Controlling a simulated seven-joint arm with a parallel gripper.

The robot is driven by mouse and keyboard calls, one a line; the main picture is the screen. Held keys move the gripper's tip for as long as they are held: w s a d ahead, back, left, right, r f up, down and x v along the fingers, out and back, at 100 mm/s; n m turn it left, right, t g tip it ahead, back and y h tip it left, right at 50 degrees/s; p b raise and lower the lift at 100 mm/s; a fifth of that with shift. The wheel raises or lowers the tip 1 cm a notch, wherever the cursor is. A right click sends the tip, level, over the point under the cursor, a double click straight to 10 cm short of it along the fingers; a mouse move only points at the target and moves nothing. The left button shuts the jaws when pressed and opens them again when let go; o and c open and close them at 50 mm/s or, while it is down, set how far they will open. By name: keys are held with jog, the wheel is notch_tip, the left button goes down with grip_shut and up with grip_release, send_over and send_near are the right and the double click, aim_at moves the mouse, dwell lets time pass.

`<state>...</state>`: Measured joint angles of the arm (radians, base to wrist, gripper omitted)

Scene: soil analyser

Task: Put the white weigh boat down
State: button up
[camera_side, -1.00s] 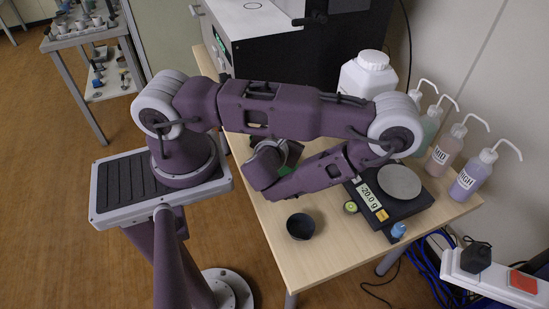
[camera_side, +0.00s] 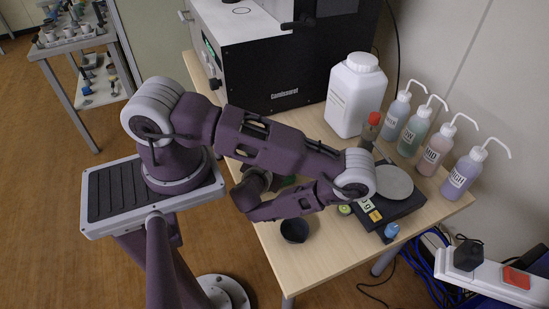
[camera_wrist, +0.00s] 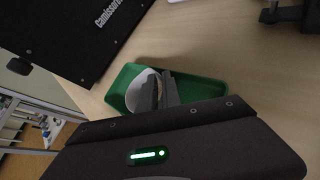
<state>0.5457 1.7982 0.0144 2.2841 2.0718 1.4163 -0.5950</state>
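In the wrist view the white weigh boat (camera_wrist: 136,92) is over or in a green tray (camera_wrist: 205,90); I cannot tell whether it touches the tray floor. My gripper (camera_wrist: 161,78) is over the tray at the boat's right edge. Its two dark fingers are close together and appear shut on the boat's rim, covering part of it.
A black analyser (camera_side: 270,65) stands behind. A white jug (camera_side: 356,95), a red-capped bottle (camera_side: 370,130) and several wash bottles (camera_side: 463,172) stand at the right. A balance (camera_side: 390,210) is beside my arm, and a dark cup (camera_side: 294,229) is in front on the table.

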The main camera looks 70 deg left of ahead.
jog(key=shift+o, duration=0.4)
jog(key=shift+r, duration=0.1)
jog(key=v, duration=1.2)
